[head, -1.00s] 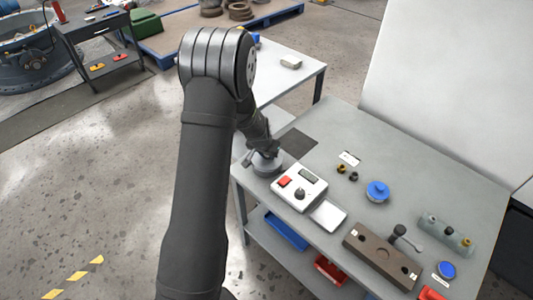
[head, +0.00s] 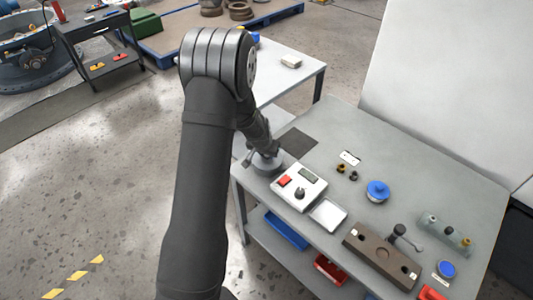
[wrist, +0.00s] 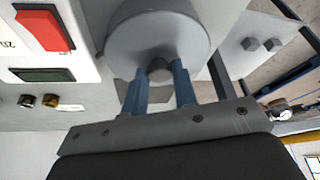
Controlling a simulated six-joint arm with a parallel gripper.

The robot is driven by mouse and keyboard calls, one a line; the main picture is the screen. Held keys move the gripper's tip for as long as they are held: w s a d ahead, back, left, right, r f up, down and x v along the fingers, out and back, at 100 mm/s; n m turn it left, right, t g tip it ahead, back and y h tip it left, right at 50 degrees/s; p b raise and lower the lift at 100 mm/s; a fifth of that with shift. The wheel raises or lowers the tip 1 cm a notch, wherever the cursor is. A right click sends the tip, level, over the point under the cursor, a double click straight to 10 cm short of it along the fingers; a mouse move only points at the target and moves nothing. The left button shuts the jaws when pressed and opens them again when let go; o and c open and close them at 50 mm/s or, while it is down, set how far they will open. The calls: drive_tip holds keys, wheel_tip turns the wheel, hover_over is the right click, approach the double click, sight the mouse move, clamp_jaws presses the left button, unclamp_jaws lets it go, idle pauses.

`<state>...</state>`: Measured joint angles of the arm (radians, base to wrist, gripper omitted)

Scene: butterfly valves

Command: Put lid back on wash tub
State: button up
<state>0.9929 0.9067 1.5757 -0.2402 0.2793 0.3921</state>
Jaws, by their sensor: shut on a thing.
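In the wrist view, a grey round lid (wrist: 158,30) fills the top middle, with a small dark knob (wrist: 158,70) at its centre. My gripper (wrist: 159,76) has its two blue fingers shut on this knob. In the head view, my gripper (head: 262,153) is low over the near left corner of the grey bench, at a grey round body (head: 268,168).
A white box (head: 300,186) with a red switch stands close right of the lid. A white tray (head: 328,213), a blue-topped round container (head: 378,190), brass fittings and a brown block (head: 381,257) lie farther right. A dark mat (head: 298,143) lies behind the lid.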

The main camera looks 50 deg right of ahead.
idle(0.4)
drive_tip(key=o, duration=1.6)
drive_tip(key=shift+c, duration=0.2)
drive_tip(key=shift+r, duration=0.1)
drive_tip(key=shift+r, duration=2.4)
clamp_jaws()
drive_tip(key=shift+f, duration=0.2)
